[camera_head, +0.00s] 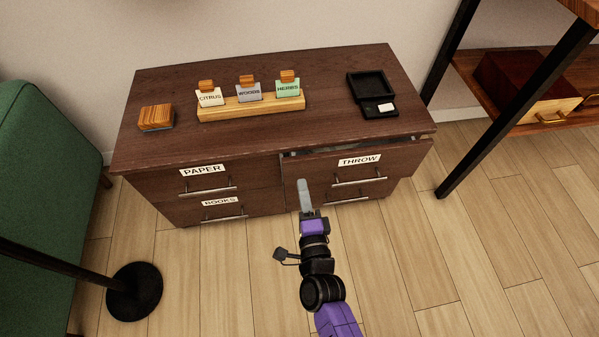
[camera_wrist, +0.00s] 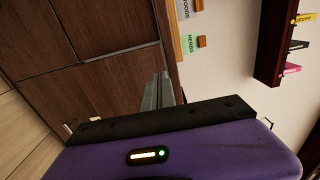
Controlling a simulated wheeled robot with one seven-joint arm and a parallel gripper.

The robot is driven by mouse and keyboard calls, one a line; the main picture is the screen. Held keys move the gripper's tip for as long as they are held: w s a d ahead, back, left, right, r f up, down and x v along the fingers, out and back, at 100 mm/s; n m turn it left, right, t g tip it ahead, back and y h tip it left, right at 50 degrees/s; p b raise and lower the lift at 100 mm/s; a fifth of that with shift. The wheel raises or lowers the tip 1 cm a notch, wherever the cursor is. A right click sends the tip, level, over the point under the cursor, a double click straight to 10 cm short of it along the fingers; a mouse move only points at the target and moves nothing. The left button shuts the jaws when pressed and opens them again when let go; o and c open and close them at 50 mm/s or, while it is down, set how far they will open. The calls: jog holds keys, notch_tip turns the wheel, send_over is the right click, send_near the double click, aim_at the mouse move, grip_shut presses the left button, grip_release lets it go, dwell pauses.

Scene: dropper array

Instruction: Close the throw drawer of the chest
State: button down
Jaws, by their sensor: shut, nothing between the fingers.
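The dark wooden chest (camera_head: 151,89) stands against the wall. Its throw drawer (camera_head: 308,169), upper right with a "THROW" label and a bar handle (camera_head: 359,182), is pulled out a little, and a dark gap with something pale shows above its front. My gripper (camera_head: 303,182) is shut and empty, with its fingers in front of the left part of the throw drawer's front. I cannot tell whether they touch it. In the wrist view the grey fingers (camera_wrist: 157,92) show close to the brown chest front (camera_wrist: 105,25).
On the chest top are a wooden rack (camera_head: 251,107) with labelled bottles, a wooden block (camera_head: 156,117) and an open black box (camera_head: 371,88). The paper drawer (camera_head: 160,184) looks shut. A green armchair (camera_head: 35,170) and lamp base (camera_head: 134,290) stand left, a shelf (camera_head: 470,72) right.

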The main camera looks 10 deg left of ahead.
aim_at(298, 163)
jog(key=shift+x, duration=2.65)
